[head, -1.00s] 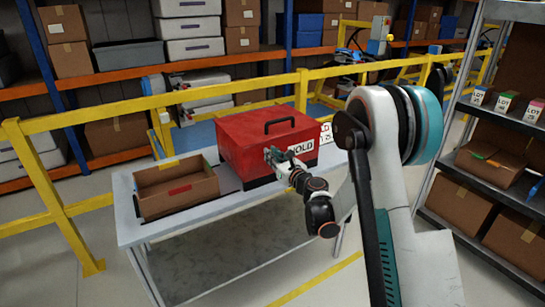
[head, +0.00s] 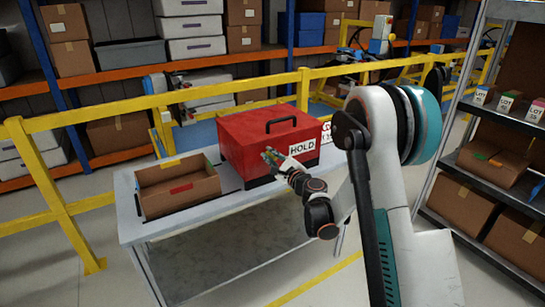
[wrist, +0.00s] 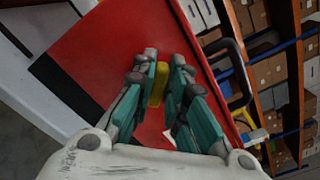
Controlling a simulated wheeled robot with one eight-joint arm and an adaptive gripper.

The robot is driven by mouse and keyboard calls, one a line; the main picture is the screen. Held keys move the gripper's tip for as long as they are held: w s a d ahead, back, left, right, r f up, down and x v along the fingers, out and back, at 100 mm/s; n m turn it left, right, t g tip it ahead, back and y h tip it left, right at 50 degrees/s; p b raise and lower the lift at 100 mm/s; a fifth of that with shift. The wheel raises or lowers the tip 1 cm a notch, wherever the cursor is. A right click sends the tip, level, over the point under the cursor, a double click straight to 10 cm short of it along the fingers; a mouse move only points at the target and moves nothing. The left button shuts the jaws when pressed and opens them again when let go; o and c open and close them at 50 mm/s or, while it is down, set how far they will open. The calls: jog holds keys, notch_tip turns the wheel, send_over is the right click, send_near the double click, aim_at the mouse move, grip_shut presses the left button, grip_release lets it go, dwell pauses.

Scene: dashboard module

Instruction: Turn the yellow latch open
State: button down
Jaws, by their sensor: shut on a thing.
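The red box (head: 265,133) stands on the table with a black handle (head: 280,124) on its lid and a white HOLD label on its front. In the wrist view, the yellow latch (wrist: 157,84) is on the red face, between my two fingers. My gripper (wrist: 164,68) is shut on the latch, with the fingers on either side of it. In the head view my gripper (head: 271,157) is at the box's front, left of the label. The latch is too small and covered to make out there.
An open cardboard box (head: 178,189) sits on the table (head: 215,218) left of the red box. A yellow railing (head: 230,85) runs behind the table. A grey shelf (head: 480,194) with boxes stands at the right.

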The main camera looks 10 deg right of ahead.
jog(key=n, duration=0.6)
jog(key=f+n, duration=0.1)
jog(key=n, duration=0.1)
jog(key=shift+s+a+n, duration=0.1)
jog(key=shift+a+n, duration=0.1)
jog(key=shift+n, duration=0.2)
dwell(0.4)
jog(key=c, duration=1.6)
grip_release()
jog(key=shift+s, duration=0.1)
jog(key=v, duration=1.2)
